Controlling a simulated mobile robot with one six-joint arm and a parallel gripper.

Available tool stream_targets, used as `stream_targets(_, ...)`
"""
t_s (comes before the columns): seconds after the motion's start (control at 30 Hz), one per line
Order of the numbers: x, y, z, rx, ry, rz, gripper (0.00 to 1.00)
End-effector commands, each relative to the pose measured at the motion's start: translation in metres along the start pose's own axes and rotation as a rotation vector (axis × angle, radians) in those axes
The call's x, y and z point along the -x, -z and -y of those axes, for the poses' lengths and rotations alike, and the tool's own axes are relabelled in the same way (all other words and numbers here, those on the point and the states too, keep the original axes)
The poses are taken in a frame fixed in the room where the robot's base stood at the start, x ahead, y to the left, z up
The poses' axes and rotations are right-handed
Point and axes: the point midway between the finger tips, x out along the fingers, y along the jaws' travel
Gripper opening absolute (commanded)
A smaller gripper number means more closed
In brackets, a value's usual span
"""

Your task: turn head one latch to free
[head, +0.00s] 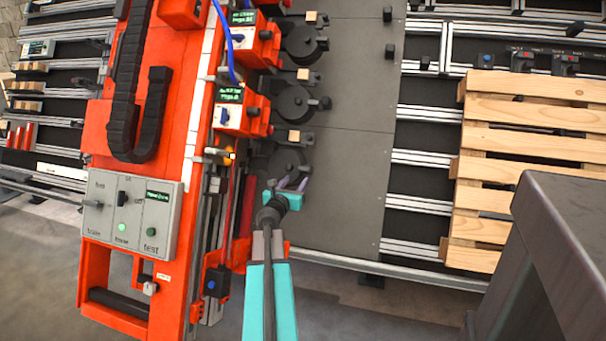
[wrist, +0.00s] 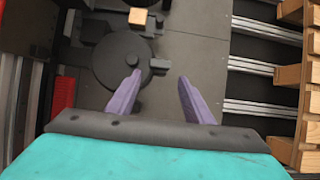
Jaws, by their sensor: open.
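Several orange head units with small displays line the gantry; the nearest head unit (head: 232,108) has a blue switch. I cannot tell which part is head one's latch.
The orange gantry (head: 101,130) with a grey control box (head: 130,215) stands left of my arm. A wooden pallet (head: 530,115) lies on rails at right. A dark grey block (head: 570,240) fills the lower right. The dark plate (head: 355,150) is clear right of the fixtures.

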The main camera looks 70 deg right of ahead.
Motion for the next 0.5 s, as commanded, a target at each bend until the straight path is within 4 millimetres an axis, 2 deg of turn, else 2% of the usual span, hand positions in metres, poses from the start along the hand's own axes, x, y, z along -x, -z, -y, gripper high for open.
stream_targets(0.5,-0.049,0.001,0.001,0.000,0.002,0.000,0.47)
